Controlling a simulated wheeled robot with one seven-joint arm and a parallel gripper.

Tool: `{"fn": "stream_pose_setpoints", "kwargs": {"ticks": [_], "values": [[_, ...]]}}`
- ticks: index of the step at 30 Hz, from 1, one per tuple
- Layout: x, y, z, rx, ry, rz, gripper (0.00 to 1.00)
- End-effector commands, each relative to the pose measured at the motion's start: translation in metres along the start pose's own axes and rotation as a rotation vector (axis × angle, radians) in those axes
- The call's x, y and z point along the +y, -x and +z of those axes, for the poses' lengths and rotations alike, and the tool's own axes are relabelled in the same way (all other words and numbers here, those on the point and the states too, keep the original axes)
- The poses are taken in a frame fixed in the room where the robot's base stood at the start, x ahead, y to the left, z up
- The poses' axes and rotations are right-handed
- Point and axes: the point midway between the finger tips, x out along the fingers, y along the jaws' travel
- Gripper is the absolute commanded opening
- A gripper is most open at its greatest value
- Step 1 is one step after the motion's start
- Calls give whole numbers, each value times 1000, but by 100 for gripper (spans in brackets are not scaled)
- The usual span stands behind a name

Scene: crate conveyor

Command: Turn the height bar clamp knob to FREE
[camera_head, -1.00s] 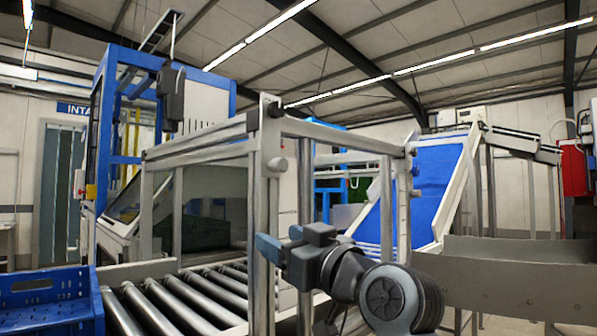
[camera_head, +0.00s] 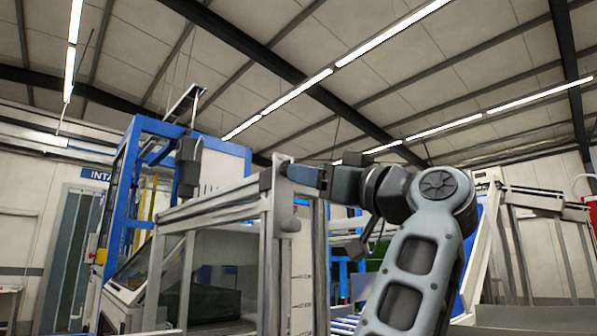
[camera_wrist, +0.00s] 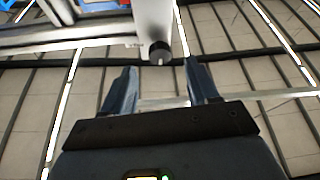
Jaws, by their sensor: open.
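The dark round clamp knob (camera_wrist: 160,53) shows in the wrist view, at the end of a pale post or bar, with a short light mark on its face. My gripper (camera_wrist: 162,63) is open, one blue-grey finger on each side of the knob's line. The knob appears at or just beyond the fingertips; contact cannot be told. In the head view my gripper (camera_head: 301,174) is at the top of the grey frame post (camera_head: 268,240). A dark knob edge (camera_head: 283,160) shows there, mostly hidden behind the fingers. No FREE label is readable.
A long grey rail (camera_head: 213,206) runs left from the post top. A blue-framed machine (camera_head: 128,200) stands behind left, a blue inclined belt (camera_head: 487,235) at right.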

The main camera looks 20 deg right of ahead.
Motion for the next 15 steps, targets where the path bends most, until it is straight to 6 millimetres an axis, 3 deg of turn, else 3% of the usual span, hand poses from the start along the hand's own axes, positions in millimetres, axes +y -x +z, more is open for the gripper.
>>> {"fn": "stream_pose_setpoints", "kwargs": {"ticks": [7,15], "values": [[0,-36,-1,1,-3,-2,59],[0,-49,0,1,0,2,59]]}}
